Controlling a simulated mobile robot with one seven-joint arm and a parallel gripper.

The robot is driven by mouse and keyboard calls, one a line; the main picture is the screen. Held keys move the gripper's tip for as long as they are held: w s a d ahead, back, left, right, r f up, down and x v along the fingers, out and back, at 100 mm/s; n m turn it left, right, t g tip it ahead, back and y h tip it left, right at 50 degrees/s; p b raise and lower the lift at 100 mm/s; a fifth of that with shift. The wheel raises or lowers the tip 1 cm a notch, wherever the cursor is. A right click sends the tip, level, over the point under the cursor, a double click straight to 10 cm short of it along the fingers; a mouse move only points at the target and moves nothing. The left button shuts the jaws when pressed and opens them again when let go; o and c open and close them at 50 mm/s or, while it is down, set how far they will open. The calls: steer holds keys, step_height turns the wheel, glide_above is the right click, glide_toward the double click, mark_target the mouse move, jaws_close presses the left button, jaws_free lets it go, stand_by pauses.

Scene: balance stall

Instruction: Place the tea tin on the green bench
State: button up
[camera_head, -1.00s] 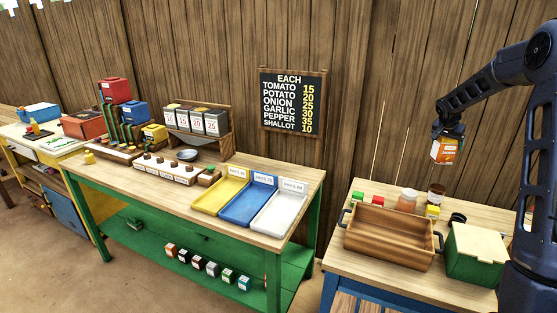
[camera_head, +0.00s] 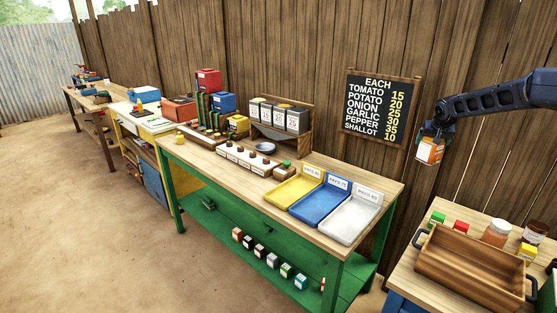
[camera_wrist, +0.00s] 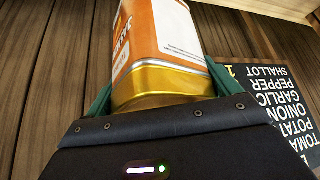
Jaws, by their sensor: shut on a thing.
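The tea tin (camera_head: 430,151) is orange and white with a gold end. It hangs in the air in front of the plank fence, above and behind the right-hand table. My gripper (camera_head: 431,138) is shut on it from above. In the wrist view the tin (camera_wrist: 165,50) sits between my two green fingers (camera_wrist: 160,85); its label is only partly legible. The green bench (camera_head: 226,167) has a wooden top and a green lower shelf, and stands left of the tin and lower. The tin is apart from the bench.
Yellow (camera_head: 297,188), blue (camera_head: 322,203) and white (camera_head: 350,218) trays fill the bench's right end. A weight block (camera_head: 247,160), a small dish (camera_head: 265,148) and a rack of tins (camera_head: 280,117) stand further left. A wooden crate (camera_head: 470,265) is on the right table.

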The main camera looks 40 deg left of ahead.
steer(key=s+a+n+y, duration=0.1)
steer(key=s+a, duration=0.2)
steer(key=a, duration=0.4)
steer(key=s+a+n+g, duration=0.1)
steer(key=s+a+n, duration=0.1)
steer(key=s+a, duration=0.3)
steer(key=s+a+n+y, duration=0.1)
steer(key=s+a, duration=0.1)
steer(key=a, duration=0.6)
steer(key=f, duration=1.9)
steer(key=shift+d+f, duration=0.2)
steer(key=shift+d, duration=0.05)
steer(key=shift+f, duration=0.15)
steer(key=o, duration=0.9)
steer(key=shift+r, duration=0.2)
steer(key=v, duration=1.2)
steer(key=shift+w, duration=0.2)
steer(key=shift+d, duration=0.1)
